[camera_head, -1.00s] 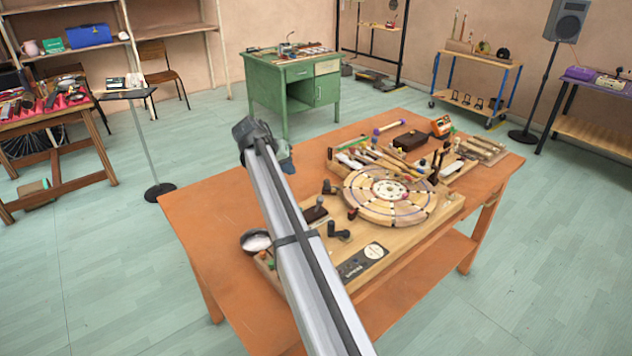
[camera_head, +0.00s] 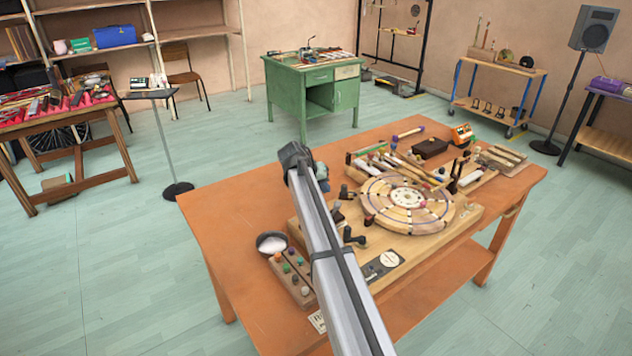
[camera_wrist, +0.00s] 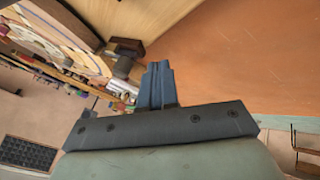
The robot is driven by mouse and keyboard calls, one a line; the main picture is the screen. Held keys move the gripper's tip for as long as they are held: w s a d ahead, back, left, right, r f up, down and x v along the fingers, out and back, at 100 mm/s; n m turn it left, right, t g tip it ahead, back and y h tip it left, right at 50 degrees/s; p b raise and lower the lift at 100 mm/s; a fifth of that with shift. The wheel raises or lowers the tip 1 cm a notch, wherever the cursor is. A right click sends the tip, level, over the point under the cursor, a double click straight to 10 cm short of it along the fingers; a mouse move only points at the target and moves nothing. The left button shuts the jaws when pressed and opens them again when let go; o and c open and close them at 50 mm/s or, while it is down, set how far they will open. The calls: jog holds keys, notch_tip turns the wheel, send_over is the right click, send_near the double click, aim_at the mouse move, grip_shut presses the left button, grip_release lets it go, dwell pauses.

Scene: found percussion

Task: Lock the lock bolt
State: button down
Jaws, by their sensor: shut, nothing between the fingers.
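A dark knob on a brown block (camera_wrist: 127,47), which may be the lock bolt, stands at the edge of the wooden board (camera_wrist: 150,12) in the wrist view. What looks like the same dark fitting (camera_head: 347,192) shows at the back left of the board in the head view, beside the round wooden wheel (camera_head: 407,203). I cannot tell the bolt's position. My gripper (camera_wrist: 157,68) has its fingers together and empty, just right of the knob in the wrist view, apparently apart from it. In the head view my arm hides much of the gripper and the board's left part.
A black crank-like handle (camera_head: 353,238) stands on the board's left front. A dark bowl of white stuff (camera_head: 272,243) and a strip of coloured knobs (camera_head: 291,276) lie left of my arm. Mallets and sticks (camera_head: 395,160) lie behind the wheel. The table's left side (camera_head: 225,220) is clear.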

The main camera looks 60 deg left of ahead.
aim_at(344, 188)
jog(key=shift+w+d+r, duration=0.1)
jog(key=shift+w+d, duration=0.4)
jog(key=shift+w, duration=0.15)
jog(key=shift+w+d+r, duration=0.1)
jog(key=shift+w+d, duration=0.35)
jog(key=shift+w, duration=0.2)
jog(key=shift+w+d, duration=0.95)
jog(key=s+a+r, duration=0.2)
jog(key=s+r, duration=0.6)
jog(key=s, duration=0.1)
jog(key=shift+s, duration=0.25)
